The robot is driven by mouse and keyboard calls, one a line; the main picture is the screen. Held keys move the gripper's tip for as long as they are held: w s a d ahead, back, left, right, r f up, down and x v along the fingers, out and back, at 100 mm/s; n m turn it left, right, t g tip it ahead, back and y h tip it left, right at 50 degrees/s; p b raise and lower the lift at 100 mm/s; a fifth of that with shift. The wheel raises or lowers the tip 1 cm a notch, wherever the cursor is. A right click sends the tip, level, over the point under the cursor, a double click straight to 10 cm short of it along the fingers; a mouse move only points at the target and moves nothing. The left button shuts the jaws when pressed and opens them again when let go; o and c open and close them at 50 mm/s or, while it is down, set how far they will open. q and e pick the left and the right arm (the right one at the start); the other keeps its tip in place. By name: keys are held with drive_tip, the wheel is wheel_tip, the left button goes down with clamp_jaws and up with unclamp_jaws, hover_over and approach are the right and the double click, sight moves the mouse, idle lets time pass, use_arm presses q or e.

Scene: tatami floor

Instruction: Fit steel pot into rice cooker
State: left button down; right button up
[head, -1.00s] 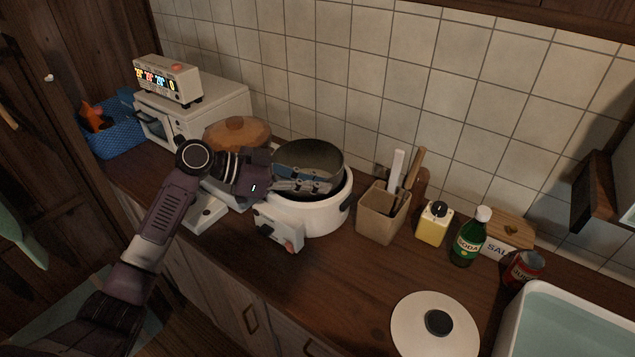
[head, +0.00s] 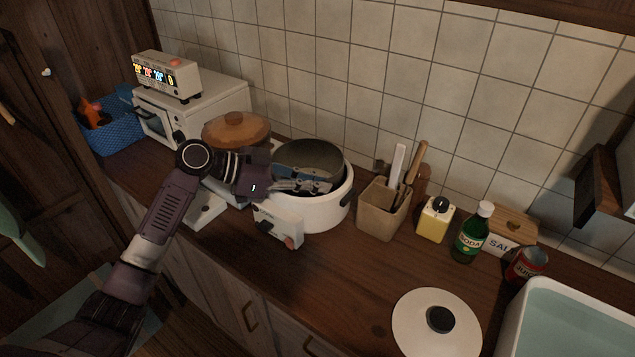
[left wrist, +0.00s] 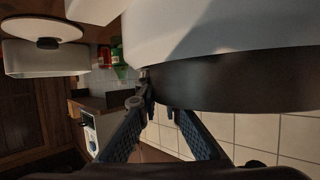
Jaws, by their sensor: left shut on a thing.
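The steel pot (head: 308,157) is dark grey and round. In the head view it sits at the mouth of the white rice cooker (head: 325,213), its lower part hidden by the cooker's wall and my gripper. It looks somewhat tilted, with its far side high; I cannot tell whether it touches the bottom. My left gripper (head: 326,187) is shut on the pot's near side, over the cooker's rim. In the left wrist view the dark pot wall (left wrist: 235,80) lies beside the white cooker (left wrist: 215,30), close to the fingers. My right gripper is not in view.
A brown-lidded pot (head: 236,130) stands left of the cooker, by a white toaster oven (head: 215,105). A utensil holder (head: 382,210) stands close on the right. A white lid (head: 408,325) lies at front right, near the sink (head: 515,318). The counter before the holder is clear.

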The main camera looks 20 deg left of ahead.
use_arm(q)
drive_tip(key=shift+f, duration=0.15)
idle(0.4)
drive_tip(key=c, duration=2)
unclamp_jaws()
drive_tip(key=shift+s, duration=0.1)
drive_tip(key=shift+f, duration=0.1)
drive_tip(key=shift+s+f, duration=0.1)
drive_tip(key=shift+f, duration=0.1)
drive_tip(key=v, duration=1.2)
drive_tip(key=shift+r, duration=0.45)
